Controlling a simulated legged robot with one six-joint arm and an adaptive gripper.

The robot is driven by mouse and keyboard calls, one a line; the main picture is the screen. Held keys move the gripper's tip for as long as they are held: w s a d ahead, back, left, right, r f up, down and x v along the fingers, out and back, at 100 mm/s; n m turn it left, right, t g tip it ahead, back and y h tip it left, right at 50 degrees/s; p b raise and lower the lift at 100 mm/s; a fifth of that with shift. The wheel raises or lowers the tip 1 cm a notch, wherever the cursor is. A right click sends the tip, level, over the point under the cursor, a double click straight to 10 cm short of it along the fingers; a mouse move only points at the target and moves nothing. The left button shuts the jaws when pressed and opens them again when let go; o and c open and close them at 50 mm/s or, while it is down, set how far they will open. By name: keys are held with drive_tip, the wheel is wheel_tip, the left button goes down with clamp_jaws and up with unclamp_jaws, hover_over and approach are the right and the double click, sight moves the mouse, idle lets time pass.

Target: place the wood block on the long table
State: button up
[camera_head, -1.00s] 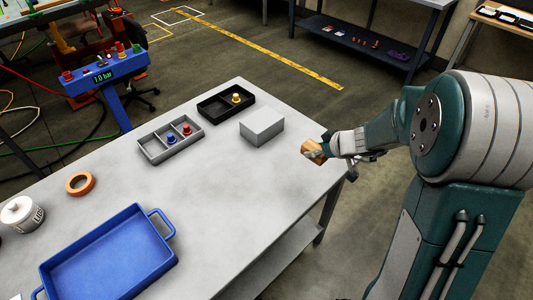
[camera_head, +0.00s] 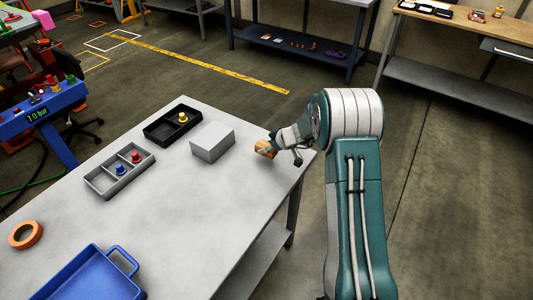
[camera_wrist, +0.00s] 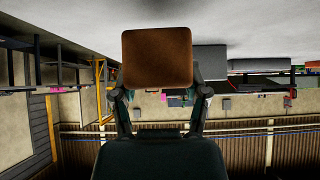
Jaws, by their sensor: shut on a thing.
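The wood block (camera_head: 263,149) is a small brown block between the fingers of my gripper (camera_head: 270,147), near the right edge of the long table (camera_head: 190,212). In the wrist view the wood block (camera_wrist: 157,58) shows its brown face between the two fingertips. My gripper (camera_wrist: 157,92) is shut on it. The block appears over or close to the tabletop's right edge; whether it touches the surface I cannot tell. The long table has a light grey top and a lower shelf.
The middle and front right of the tabletop are clear. Other benches stand behind.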

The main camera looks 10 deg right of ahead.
sight(267, 153)
drive_tip(key=shift+w+f, duration=0.2)
drive_tip(key=shift+f, duration=1.55)
drive_tip(key=shift+f, duration=0.1)
drive_tip(key=o, duration=1.1)
drive_tip(key=shift+o, duration=0.2)
drive_tip(key=v, duration=1.2)
drive_tip(key=s+a+r+m+g+h, duration=0.1)
drive_tip(key=s+a+r, duration=0.3)
drive_tip(key=s+r, duration=0.35)
drive_tip(key=s+a+r+m+g, duration=0.1)
drive_tip(key=s+a+r, duration=0.2)
drive_tip(key=s+r, duration=0.45)
drive_tip(key=s+r+m+h, duration=0.2)
drive_tip(key=s+r+m, duration=0.1)
drive_tip(key=s, duration=0.7)
drive_tip(key=s+d+r+m+t+h, duration=0.1)
drive_tip(key=s+r+m+h, duration=0.2)
drive_tip(key=s, duration=0.7)
drive_tip(key=shift+m, duration=0.5)
